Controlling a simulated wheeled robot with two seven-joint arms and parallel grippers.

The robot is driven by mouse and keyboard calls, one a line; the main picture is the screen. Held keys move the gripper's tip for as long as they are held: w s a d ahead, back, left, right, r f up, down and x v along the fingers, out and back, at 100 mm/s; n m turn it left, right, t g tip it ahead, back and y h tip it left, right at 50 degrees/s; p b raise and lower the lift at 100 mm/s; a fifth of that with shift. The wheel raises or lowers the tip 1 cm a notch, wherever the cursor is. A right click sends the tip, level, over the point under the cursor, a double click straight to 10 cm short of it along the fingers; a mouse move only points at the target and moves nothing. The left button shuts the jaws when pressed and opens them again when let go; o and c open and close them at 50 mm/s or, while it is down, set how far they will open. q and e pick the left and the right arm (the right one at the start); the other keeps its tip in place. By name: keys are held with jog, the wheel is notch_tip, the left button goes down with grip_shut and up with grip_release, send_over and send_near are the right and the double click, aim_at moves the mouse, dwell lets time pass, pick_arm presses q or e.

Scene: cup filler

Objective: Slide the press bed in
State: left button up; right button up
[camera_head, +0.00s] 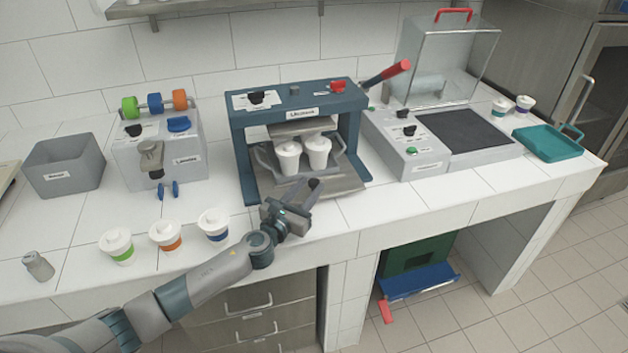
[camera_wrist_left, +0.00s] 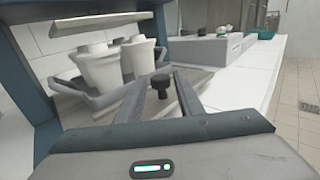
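The press is a dark blue frame (camera_head: 292,110) on the counter. Its grey press bed (camera_head: 343,181) sticks out at the front and carries a grey tray with two white lidded cups (camera_head: 288,157) (camera_head: 318,151). My left gripper (camera_head: 305,190) is at the bed's front edge, its fingers open. In the left wrist view a black knob (camera_wrist_left: 160,86) stands on the bed (camera_wrist_left: 190,90) between the two fingertips (camera_wrist_left: 160,80), with gaps at its sides. The cups also show in the left wrist view (camera_wrist_left: 100,68). My right gripper is not in view.
Three lidded cups (camera_head: 166,235) stand left of my left arm. A grey bin (camera_head: 64,167) and a grey station (camera_head: 160,155) are at the left. A grey machine (camera_head: 425,150) stands right of the press, near a teal tray (camera_head: 548,143). The counter's front right is clear.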

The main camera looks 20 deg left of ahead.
aim_at(311, 185)
pick_arm(q)
jog(key=shift+w+d, duration=0.15)
jog(key=shift+w, duration=0.65)
jog(key=shift+w+d, duration=0.15)
jog(key=shift+w, duration=0.65)
jog(key=shift+c, duration=0.4)
grip_shut()
jog(key=shift+w+a+b, duration=0.4)
jog(key=shift+w+a, duration=0.15)
jog(key=shift+w, duration=0.25)
jog(key=shift+w+a+b, duration=0.35)
jog(key=shift+w+a, duration=0.2)
jog(key=shift+w, duration=0.2)
jog(key=shift+w+a, duration=0.1)
jog(key=shift+a, duration=0.05)
jog(key=shift+r, duration=0.1)
grip_release()
jog(key=shift+o, duration=0.4)
jog(key=shift+w, duration=0.1)
